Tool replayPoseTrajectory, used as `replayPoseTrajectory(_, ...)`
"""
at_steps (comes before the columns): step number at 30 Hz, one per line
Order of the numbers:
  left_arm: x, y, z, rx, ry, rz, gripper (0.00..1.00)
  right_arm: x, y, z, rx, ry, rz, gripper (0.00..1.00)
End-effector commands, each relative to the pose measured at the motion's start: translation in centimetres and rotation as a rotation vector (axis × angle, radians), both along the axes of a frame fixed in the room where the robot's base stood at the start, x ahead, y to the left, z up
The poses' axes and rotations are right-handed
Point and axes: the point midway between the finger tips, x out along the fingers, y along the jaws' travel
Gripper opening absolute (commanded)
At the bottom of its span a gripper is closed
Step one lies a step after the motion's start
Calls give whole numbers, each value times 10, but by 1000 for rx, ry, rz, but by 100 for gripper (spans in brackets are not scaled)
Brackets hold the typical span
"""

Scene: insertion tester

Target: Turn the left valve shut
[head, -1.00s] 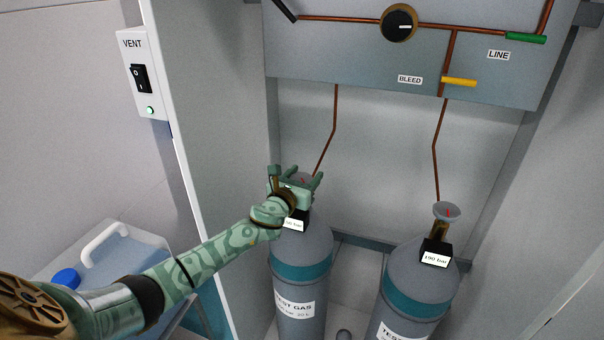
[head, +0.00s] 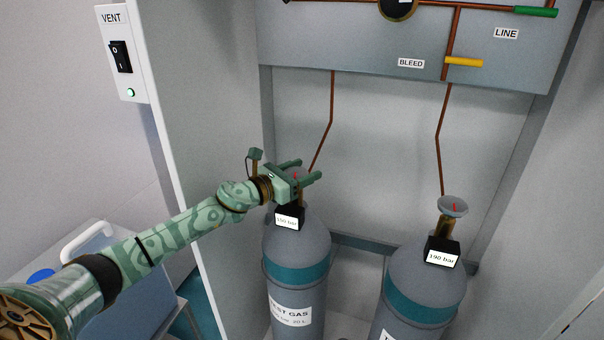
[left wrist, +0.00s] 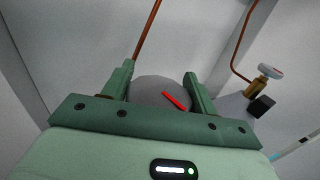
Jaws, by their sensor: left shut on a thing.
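The left valve is a round grey handwheel with a red mark on top of the left gas cylinder (head: 297,250). In the left wrist view the handwheel (left wrist: 150,93) sits between the two green fingers, its red mark slanting down to the right. My left gripper (head: 304,173) is shut on this handwheel and hides much of it in the head view. It also shows in the left wrist view (left wrist: 160,88). The right valve (head: 453,206), a similar grey handwheel with a red mark, stands untouched on the right cylinder (head: 425,272). My right gripper is not in view.
A panel (head: 400,75) with copper pipes, a yellow BLEED lever (head: 464,62) and a green LINE lever (head: 535,12) hangs above. Cabinet walls stand on both sides. A VENT switch (head: 121,56) is on the left wall edge.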

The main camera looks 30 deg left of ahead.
Motion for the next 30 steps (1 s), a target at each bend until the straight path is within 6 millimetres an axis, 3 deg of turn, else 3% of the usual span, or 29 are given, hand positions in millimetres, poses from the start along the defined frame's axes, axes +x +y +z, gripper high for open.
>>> replayPoseTrajectory(7,0,0,-1,-1,1,0,35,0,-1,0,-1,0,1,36)
replayPoseTrajectory(8,0,0,-1,-1,1,0,66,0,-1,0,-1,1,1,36)
replayPoseTrajectory(9,0,0,-1,-1,1,0,77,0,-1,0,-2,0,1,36)
replayPoseTrajectory(10,0,0,0,-1,1,0,80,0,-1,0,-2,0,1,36)
replayPoseTrajectory(20,0,0,6,1,-1,1,80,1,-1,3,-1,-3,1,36)
replayPoseTrajectory(25,0,1,40,3,-6,1,80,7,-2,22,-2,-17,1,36)
replayPoseTrajectory(30,-29,-15,82,5,-6,-1,80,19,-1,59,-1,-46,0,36)
